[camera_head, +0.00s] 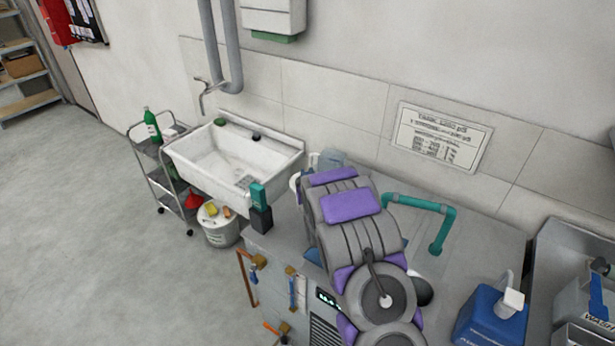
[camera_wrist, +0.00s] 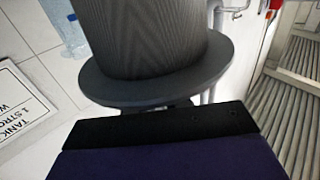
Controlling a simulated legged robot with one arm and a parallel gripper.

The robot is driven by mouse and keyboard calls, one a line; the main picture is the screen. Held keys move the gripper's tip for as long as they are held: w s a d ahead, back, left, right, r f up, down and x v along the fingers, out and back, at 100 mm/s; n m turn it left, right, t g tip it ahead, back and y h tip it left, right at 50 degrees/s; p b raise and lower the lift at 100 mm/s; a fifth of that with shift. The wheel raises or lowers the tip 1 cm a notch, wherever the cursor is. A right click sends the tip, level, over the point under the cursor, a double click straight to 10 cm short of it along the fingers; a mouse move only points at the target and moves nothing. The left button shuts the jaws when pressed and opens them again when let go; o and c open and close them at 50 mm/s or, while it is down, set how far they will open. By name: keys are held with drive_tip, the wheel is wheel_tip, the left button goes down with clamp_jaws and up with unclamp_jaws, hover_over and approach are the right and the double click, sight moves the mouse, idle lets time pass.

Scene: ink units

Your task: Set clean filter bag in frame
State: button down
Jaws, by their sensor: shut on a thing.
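In the wrist view a dark grey, ribbed cylinder with a wide flange (camera_wrist: 155,88), which I take to be the filter bag, fills the upper middle. My gripper (camera_wrist: 180,106) is shut on it at the flange side; the fingertips are mostly hidden behind the black and purple gripper body. In the head view my grey and purple arm covers the middle of the counter, and neither the gripper nor the bag can be made out there. I cannot pick out the frame in either view; it may be hidden behind my arm.
The grey counter (camera_head: 470,262) carries a teal pipe (camera_head: 425,203) and a blue container (camera_head: 490,318). A metal basin (camera_head: 548,262) is at the right. A white sink (camera_head: 235,160), trolley (camera_head: 160,180) and bucket (camera_head: 220,230) stand left. Floor at left is clear.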

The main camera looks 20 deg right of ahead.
drive_tip(key=c, duration=1.1)
unclamp_jaws()
drive_tip(key=shift+o, duration=0.2)
drive_tip(key=shift+s, duration=0.1)
drive_tip(key=s+a+p, duration=0.1)
drive_tip(key=s+a, duration=0.1)
drive_tip(key=s, duration=0.9)
drive_tip(key=shift+s+a+p, duration=0.25)
drive_tip(key=shift+s+p, duration=0.05)
drive_tip(key=shift+p, duration=0.1)
drive_tip(key=shift+r, duration=0.1)
